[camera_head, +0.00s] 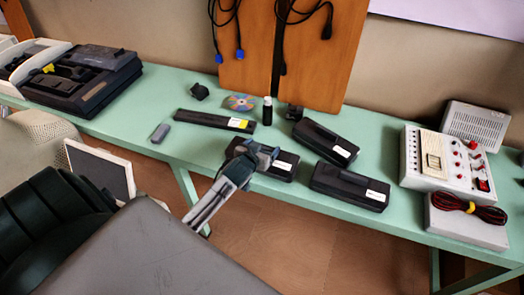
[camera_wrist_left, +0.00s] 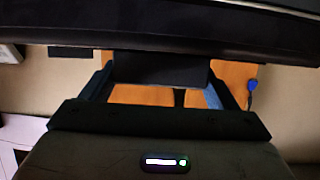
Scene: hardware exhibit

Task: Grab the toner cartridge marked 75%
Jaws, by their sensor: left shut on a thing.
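My left gripper (camera_head: 262,154) is shut on a black toner cartridge (camera_head: 286,172) with a white label, at the front edge of the green table. In the left wrist view this cartridge (camera_wrist_left: 160,35) spans the top as a dark bar, with a block of it between the fingers. Whether it is clear of the table is hard to tell. Other black cartridges are a long one with a yellow-and-white label (camera_head: 215,120), one behind right (camera_head: 325,141) and one front right (camera_head: 348,187). The label print is too small to read. My right gripper is out of view.
The green table (camera_head: 385,128) also bears a disc (camera_head: 240,102), a small black bottle (camera_head: 267,111), a grey block (camera_head: 160,133) and a black machine (camera_head: 85,78). A white control box (camera_head: 448,163) stands right. A wooden panel (camera_head: 320,55) with hanging cables is behind.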

